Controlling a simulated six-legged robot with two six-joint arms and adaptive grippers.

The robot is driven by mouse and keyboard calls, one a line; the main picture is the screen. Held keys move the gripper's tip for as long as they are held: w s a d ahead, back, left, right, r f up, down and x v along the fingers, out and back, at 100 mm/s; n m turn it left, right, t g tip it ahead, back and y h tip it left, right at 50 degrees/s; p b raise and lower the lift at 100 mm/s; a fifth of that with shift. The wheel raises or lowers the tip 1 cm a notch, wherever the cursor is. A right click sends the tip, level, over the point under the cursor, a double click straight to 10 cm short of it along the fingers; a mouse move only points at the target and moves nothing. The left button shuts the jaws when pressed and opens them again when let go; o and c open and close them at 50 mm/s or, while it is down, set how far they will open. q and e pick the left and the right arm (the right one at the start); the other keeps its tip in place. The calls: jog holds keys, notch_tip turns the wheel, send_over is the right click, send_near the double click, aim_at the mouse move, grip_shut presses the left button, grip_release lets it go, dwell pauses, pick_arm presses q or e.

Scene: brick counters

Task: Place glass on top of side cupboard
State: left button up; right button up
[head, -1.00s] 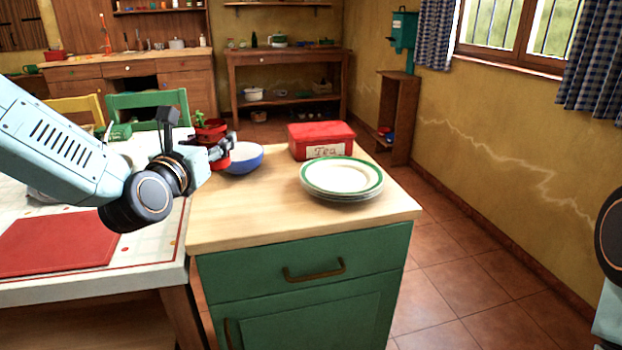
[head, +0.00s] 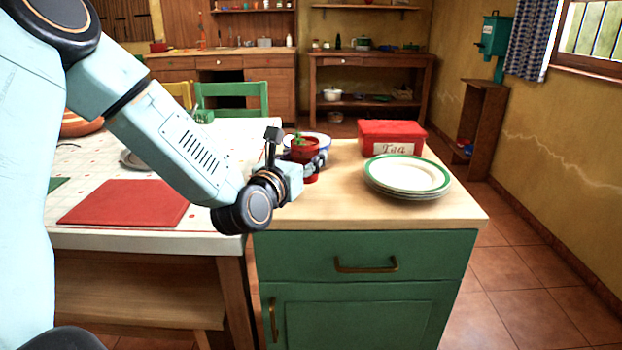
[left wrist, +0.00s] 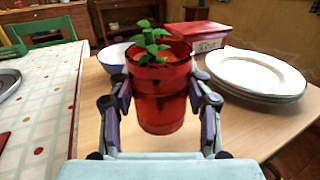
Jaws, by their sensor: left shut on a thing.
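A red translucent glass (left wrist: 163,97) with green leaves (left wrist: 152,40) at its mouth is upright between the fingers of my left gripper (left wrist: 160,98). The left gripper is shut on it. In the head view the glass (head: 305,155) is over the rear left part of the side cupboard's wooden top (head: 345,205). I cannot tell whether its base touches the top. The side cupboard has a green front (head: 365,258) with a drawer and a door. My right gripper is not in view.
A white and blue bowl (head: 322,140) is just behind the glass, partly hidden by it. A red tea box (head: 392,137) and a stack of plates (head: 408,175) stand on the right of the top. A table with a red mat (head: 125,203) adjoins on the left. The front of the top is clear.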

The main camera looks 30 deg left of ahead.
pick_arm(q)
notch_tip(320, 180, down, 3)
jog(key=shift+f+b, duration=0.15)
jog(key=shift+b, duration=0.55)
jog(key=shift+d+f, duration=0.1)
jog(key=shift+f, duration=0.1)
jog(key=o, duration=1.2)
jog(key=shift+f, duration=0.1)
jog(key=shift+o, duration=0.2)
